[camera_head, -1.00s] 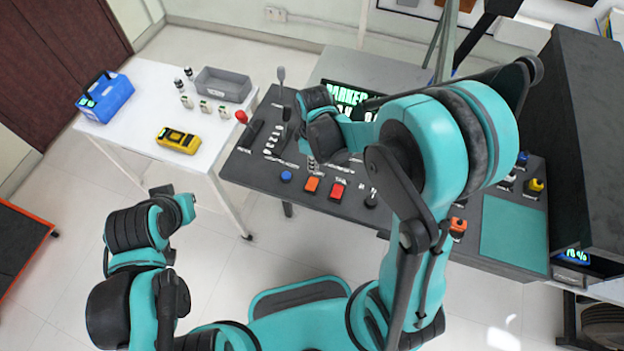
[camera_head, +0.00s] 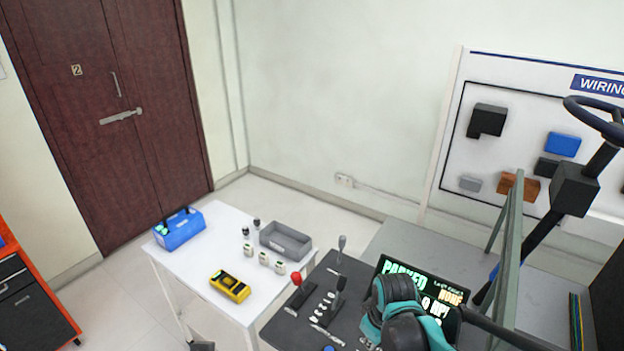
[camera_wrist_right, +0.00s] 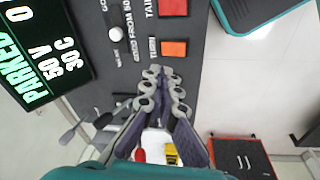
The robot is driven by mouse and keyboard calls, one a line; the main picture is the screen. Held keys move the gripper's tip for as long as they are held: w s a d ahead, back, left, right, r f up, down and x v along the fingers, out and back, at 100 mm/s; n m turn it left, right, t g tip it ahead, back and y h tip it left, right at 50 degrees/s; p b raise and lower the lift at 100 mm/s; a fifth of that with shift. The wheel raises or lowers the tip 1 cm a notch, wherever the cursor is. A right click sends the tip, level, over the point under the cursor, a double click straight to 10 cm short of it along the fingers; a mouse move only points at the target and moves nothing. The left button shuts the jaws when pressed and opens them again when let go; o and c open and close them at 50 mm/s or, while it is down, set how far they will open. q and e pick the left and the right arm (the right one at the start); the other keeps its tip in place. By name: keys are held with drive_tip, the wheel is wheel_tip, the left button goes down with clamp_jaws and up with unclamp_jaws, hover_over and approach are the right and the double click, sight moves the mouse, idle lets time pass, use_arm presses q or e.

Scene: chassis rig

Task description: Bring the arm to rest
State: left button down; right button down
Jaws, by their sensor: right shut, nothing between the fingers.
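My right arm's dark and teal wrist (camera_head: 400,312) shows at the bottom of the head view, over the console and in front of its screen. Its fingers are hidden there. In the right wrist view my right gripper (camera_wrist_right: 164,78) has its grey fingers together, with nothing between them, above the dark console panel. A small dark tip of my left arm (camera_head: 201,346) just shows at the bottom edge of the head view; its fingers cannot be made out.
The console (camera_head: 296,325) carries levers, knobs and a screen (camera_head: 392,268) reading PARKED. A white table (camera_head: 205,262) holds a blue box (camera_head: 180,230), a yellow meter (camera_head: 230,287) and a grey bin (camera_head: 286,240). A steering wheel (camera_head: 598,118) stands at the right. Floor shows left of the table.

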drive_tip(key=s+d+r+m+t+b, duration=0.1)
drive_tip(key=s+d+r+m+t, duration=0.2)
drive_tip(key=s+r+m+t, duration=0.2)
drive_tip(key=s+r+m, duration=0.1)
drive_tip(key=s+m, duration=0.2)
drive_tip(key=shift+s+d+f, duration=0.1)
drive_tip(key=shift+s+d, duration=0.05)
idle(1.2)
